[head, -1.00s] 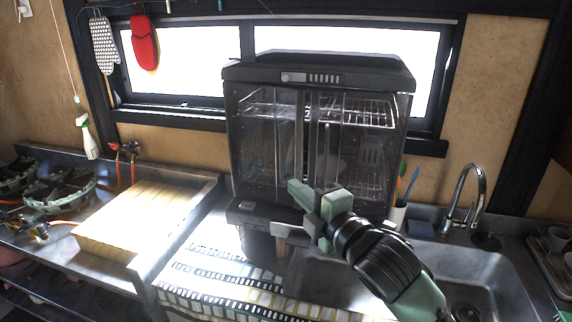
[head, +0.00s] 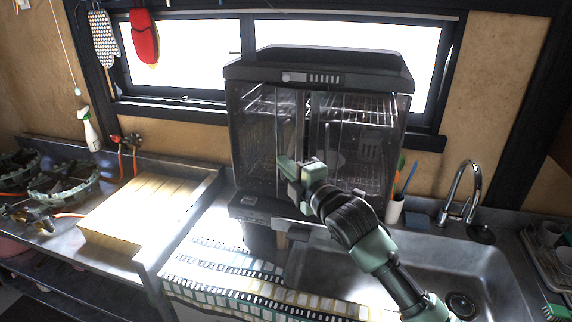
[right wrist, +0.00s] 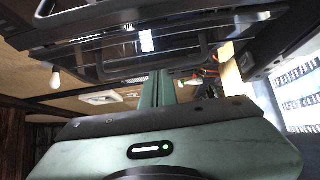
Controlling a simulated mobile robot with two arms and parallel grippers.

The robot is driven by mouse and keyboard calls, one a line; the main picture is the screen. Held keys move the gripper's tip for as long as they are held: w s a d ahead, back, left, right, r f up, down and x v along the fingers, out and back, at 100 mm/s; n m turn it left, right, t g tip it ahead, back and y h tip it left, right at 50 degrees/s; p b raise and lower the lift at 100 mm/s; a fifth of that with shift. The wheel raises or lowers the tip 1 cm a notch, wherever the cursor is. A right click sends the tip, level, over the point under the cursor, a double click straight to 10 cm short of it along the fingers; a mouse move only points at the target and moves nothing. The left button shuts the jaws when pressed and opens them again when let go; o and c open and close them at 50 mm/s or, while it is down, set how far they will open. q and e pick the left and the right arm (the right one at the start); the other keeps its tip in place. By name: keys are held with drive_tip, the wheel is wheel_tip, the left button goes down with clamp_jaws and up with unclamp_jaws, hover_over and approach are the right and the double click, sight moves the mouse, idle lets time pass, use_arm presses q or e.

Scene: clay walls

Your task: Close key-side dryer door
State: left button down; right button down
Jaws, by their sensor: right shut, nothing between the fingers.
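The dish dryer (head: 318,72) is a black cabinet with two glass doors, standing at the back of the counter under the window. The left door (head: 262,130) and the right door (head: 368,140) meet near the middle; I cannot tell whether either is fully shut. Wire racks show through the glass. My right gripper (head: 284,165) is shut and empty, in front of the doors' lower middle and covering part of them. Contact with the glass cannot be told. In the right wrist view its closed fingers (right wrist: 157,92) point at the dark glass front and a handle bar. My left gripper is out of view.
A metal sink (head: 440,265) with a tap (head: 465,190) lies to the right. A striped cloth (head: 235,275) lies in front of the dryer. A cup of brushes (head: 395,212) stands at its right. A wooden board (head: 145,208) and stove burners (head: 65,180) are left.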

sight(288, 151)
drive_tip(key=w+d, duration=0.3)
drive_tip(key=shift+w+d, duration=0.1)
drive_tip(key=shift+w, duration=0.15)
drive_tip(key=shift+s, duration=0.1)
